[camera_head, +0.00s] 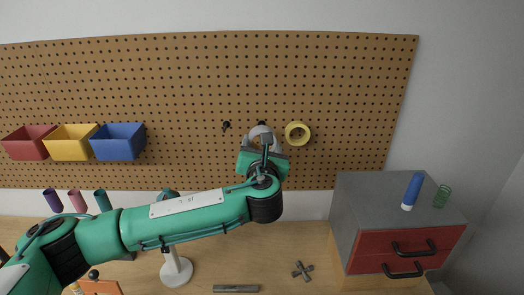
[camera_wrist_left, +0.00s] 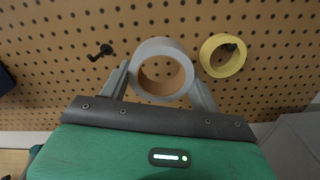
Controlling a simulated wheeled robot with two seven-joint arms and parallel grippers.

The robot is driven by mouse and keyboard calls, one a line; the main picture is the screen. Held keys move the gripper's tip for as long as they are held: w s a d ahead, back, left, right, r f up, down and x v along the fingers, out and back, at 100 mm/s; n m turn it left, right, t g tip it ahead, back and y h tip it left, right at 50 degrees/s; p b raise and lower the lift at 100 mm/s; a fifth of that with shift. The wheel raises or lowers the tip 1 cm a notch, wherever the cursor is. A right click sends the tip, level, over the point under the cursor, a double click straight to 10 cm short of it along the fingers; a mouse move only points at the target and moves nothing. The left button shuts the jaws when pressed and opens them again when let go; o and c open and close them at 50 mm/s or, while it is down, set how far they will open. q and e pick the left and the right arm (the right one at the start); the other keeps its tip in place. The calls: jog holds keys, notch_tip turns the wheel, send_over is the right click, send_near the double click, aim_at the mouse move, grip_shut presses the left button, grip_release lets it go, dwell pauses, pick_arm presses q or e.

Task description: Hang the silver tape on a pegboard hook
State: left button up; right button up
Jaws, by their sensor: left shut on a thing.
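The silver tape (camera_wrist_left: 146,50) is a grey roll held between the two fingers of my left gripper (camera_wrist_left: 161,88), close in front of the pegboard (camera_head: 340,75). In the head view the silver tape (camera_head: 262,133) shows above my left gripper (camera_head: 264,148), which partly covers it. A bare black hook (camera_head: 226,125) is left of the roll, and this hook (camera_wrist_left: 101,51) also shows in the left wrist view. Another dark hook (camera_head: 262,123) shows just above the roll in the head view. I cannot tell whether the roll touches it. My right gripper is not in view.
A yellow tape roll (camera_head: 297,134) hangs on the pegboard just right of the silver tape. Red, yellow and blue bins (camera_head: 118,142) are mounted at left. A grey cabinet with red drawers (camera_head: 402,245) stands at right, with a blue marker (camera_head: 413,190) on top.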

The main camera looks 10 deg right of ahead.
pick_arm(q)
jog(key=shift+w+d+f, duration=0.1)
jog(key=shift+w+d, duration=0.1)
jog(key=shift+w, duration=0.75)
jog(key=shift+w+d+r, duration=0.1)
jog(key=shift+w+d, duration=0.1)
jog(key=shift+w, duration=0.8)
jog(key=shift+w+d+f, duration=0.1)
jog(key=shift+w+d, duration=0.1)
jog(key=shift+w, duration=0.75)
jog(key=shift+w+f+b, duration=0.3)
jog(key=shift+f+b, duration=0.25)
jog(key=shift+f, duration=0.15)
jog(key=o, duration=1.1)
jog(key=shift+d, duration=0.1)
jog(key=shift+c, duration=0.2)
